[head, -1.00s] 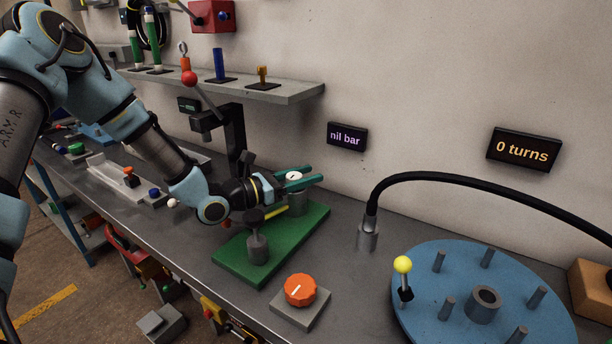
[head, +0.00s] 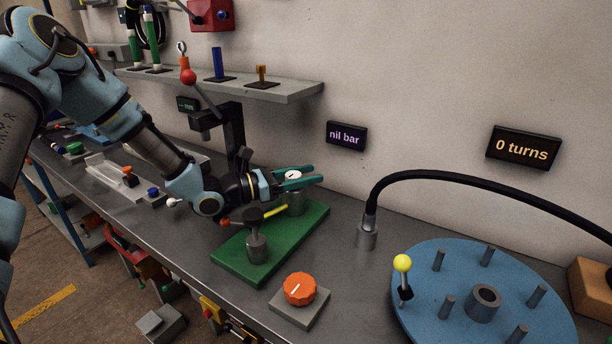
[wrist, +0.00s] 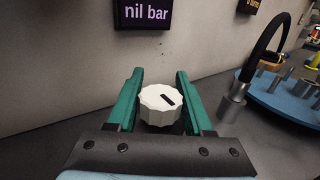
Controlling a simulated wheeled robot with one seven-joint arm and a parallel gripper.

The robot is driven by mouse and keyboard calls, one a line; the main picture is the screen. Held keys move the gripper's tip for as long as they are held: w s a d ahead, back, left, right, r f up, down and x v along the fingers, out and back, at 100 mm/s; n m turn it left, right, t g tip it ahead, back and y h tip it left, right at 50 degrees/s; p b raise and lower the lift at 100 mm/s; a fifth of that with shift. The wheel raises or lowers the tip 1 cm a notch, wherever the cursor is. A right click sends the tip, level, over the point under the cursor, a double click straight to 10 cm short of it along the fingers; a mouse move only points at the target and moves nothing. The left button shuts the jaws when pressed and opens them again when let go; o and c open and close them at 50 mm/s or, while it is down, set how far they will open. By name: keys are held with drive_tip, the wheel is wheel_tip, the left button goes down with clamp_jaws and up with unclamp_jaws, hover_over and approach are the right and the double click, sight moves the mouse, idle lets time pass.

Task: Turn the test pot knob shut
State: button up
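A white ribbed knob (head: 293,175) with a dark slot mark tops a grey cylinder (head: 296,204) on a green plate (head: 239,268). My gripper (head: 318,174) reaches it from the left, with one teal finger on each side. In the wrist view the white knob (wrist: 161,101) sits between the fingers (wrist: 160,71), well back from their tips, and fills most of the gap. I cannot tell whether they press on it. The black display above reads "nil bar" (head: 346,136).
A dark-topped post (head: 257,244) stands on the green plate, close below my wrist. An orange knob (head: 299,288) on a grey block is in front. A hose fitting (head: 367,233) and a blue disc with pegs (head: 439,320) are to the right. A shelf (head: 290,93) overhangs behind.

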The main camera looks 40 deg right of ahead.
drive_tip(key=o, duration=0.4)
drive_tip(key=shift+a, duration=0.1)
drive_tip(key=b+v, duration=0.3)
drive_tip(key=v, duration=0.6)
drive_tip(key=shift+w+a, duration=0.1)
drive_tip(key=shift+a, duration=0.05)
drive_tip(key=shift+w+a, duration=0.2)
drive_tip(key=shift+a, duration=0.4)
